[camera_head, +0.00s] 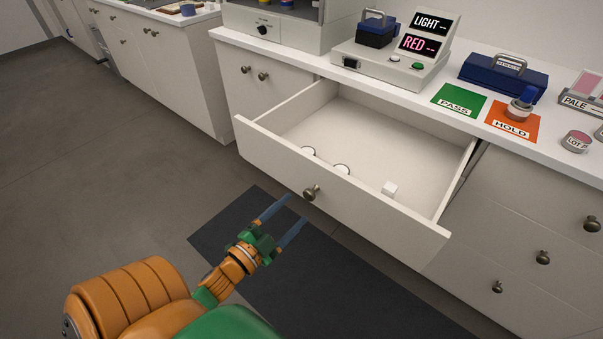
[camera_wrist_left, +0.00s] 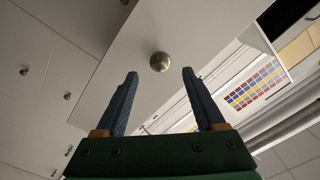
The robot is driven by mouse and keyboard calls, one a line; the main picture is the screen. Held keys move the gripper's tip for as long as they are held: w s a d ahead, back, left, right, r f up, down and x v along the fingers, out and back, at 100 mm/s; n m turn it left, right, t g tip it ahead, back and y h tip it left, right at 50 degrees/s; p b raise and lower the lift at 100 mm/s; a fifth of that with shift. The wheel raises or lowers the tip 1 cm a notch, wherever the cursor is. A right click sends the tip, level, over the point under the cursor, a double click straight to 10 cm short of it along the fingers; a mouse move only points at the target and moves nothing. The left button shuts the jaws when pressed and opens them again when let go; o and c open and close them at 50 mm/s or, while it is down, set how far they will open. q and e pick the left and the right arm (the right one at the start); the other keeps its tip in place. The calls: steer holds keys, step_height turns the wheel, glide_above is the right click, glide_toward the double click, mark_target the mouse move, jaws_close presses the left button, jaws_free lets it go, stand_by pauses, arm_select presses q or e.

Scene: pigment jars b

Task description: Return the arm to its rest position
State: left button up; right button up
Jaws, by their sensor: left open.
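My left gripper (camera_head: 282,222) is open and empty, low in front of the pulled-out drawer (camera_head: 375,207). Its two blue fingers point toward the drawer's round knob (camera_head: 311,192) and stand apart from it. In the left wrist view the fingers (camera_wrist_left: 160,95) are spread, and the knob (camera_wrist_left: 160,62) shows beyond them, between the tips. My right gripper is not in view.
The counter above carries a device reading LIGHT and RED (camera_head: 400,65), a blue case (camera_head: 503,75), a green PASS mat (camera_head: 458,101), and an orange HOLD mat (camera_head: 497,125) with a blue-topped item on it. A jar (camera_head: 576,141) stands at right. Open floor lies left.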

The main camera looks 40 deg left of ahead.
arm_select(q)
steer(key=shift+s, duration=0.1)
stand_by(0.3)
steer(key=s+d+f+n+g+y+p, duration=0.1)
steer(key=s+f+n+g, duration=0.15)
steer(key=f, duration=0.45)
steer(key=s+f+n+g+p, duration=0.2)
steer(key=f+g, duration=0.1)
steer(key=f, duration=0.4)
steer(key=s+d+f+n+g+p, duration=0.1)
steer(key=s+d+f+g, duration=0.2)
steer(key=s, duration=0.8)
steer(key=s+d+f+n+g+p, duration=0.1)
steer(key=s+d+f+g, duration=0.3)
steer(key=s+f+g, duration=0.4)
steer(key=s+f, duration=0.3)
steer(key=f, duration=0.1)
steer(key=shift+s+d, duration=0.15)
steer(key=shift+s, duration=0.1)
